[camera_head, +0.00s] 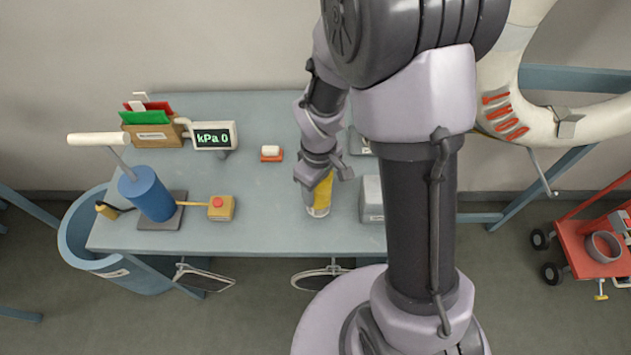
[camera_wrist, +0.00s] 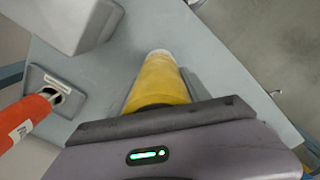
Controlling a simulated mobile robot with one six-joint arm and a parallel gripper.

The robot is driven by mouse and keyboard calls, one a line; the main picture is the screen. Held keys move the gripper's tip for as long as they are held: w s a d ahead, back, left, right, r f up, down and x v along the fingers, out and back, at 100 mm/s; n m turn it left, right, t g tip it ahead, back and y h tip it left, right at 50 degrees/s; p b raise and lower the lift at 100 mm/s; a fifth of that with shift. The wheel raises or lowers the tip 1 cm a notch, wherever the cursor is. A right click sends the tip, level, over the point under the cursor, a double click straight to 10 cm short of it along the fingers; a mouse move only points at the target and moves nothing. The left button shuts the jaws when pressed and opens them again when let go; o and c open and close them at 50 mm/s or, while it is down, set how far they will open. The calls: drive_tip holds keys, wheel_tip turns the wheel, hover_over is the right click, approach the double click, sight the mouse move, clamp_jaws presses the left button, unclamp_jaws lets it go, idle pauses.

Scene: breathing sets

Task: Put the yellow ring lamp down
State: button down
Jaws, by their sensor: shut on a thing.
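My gripper (camera_head: 325,174) is shut on the yellow ring lamp (camera_head: 322,194), above the front right part of the blue-grey table (camera_head: 270,215). The lamp is a yellow cylinder with a pale clear end pointing down toward the tabletop. I cannot tell whether that end touches the table. In the wrist view the lamp (camera_wrist: 160,82) sticks out past the gripper's dark finger (camera_wrist: 160,118), its whitish end farthest away. Its upper part is hidden by my gripper.
A grey box (camera_head: 371,200) stands close right of the lamp. A red-and-white block (camera_head: 271,154), kPa display (camera_head: 213,136), blue cylinder pump (camera_head: 148,194) and yellow box (camera_head: 221,208) stand left. An orange-red cylinder (camera_wrist: 25,122) shows in the wrist view. The table's middle is clear.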

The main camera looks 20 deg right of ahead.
wheel_tip(320, 180, down, 2)
drive_tip(key=shift+f, duration=0.2)
drive_tip(key=shift+f+b, duration=0.15)
drive_tip(key=shift+b, duration=0.2)
drive_tip(key=c, duration=0.5)
unclamp_jaws()
wheel_tip(320, 180, up, 12)
drive_tip(key=p, duration=0.4)
drive_tip(key=s+a+r+m+t+y, duration=0.1)
drive_tip(key=s+a+r+m+t, duration=0.1)
drive_tip(key=s+r+m, duration=0.3)
drive_tip(key=s+a+r+m+t+y, duration=0.1)
drive_tip(key=s+r+m+t, duration=0.2)
drive_tip(key=r, duration=1)
drive_tip(key=s+m, duration=0.3)
drive_tip(key=s, duration=0.2)
drive_tip(key=shift+a+r+t, duration=0.3)
drive_tip(key=shift+a+t, duration=0.1)
